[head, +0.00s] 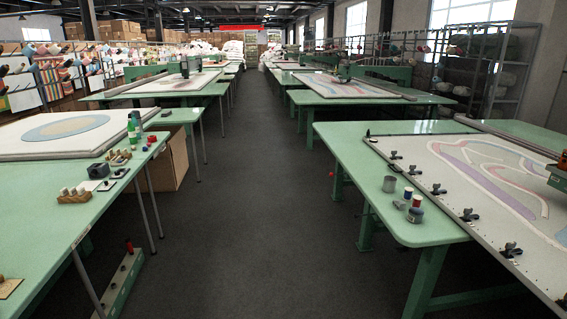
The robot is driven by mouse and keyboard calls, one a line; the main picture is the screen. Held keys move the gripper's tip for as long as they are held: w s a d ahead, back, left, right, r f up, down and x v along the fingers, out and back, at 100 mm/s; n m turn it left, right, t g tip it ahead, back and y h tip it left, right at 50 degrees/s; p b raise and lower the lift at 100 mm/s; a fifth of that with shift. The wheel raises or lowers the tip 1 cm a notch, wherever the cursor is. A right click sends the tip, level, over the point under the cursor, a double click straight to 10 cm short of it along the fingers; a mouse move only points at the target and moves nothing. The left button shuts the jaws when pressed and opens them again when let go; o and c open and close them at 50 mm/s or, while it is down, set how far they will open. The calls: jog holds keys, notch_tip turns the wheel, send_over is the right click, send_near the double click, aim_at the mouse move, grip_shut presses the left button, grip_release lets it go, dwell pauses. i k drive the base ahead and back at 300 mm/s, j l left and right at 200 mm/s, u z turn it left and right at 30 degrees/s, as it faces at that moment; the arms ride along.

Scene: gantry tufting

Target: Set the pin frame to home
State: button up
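A large frame (452,203) holding white cloth with a purple and pink curved design (490,178) lies on the green table at the right. Several black clamps (438,189) sit along its left rail. The frame runs out of the picture at the right and bottom. Another frame (60,156), with a blue and tan oval on its cloth, lies on the left table. I cannot tell which one is the pin frame, and no home mark is clear. My gripper is not in view.
The left table (60,225) carries bottles, spools and a black block (98,170). A green bar with a red knob (129,246) stands low beside it. The dark aisle (250,210) is clear.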

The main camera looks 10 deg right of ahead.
aim_at(504, 183)
jog(key=i, duration=2.75)
jog(key=i+l+z, duration=0.1)
jog(key=i+z, duration=0.15)
jog(key=i, duration=1)
jog(key=i+l+z, duration=0.55)
jog(key=i+l, duration=0.2)
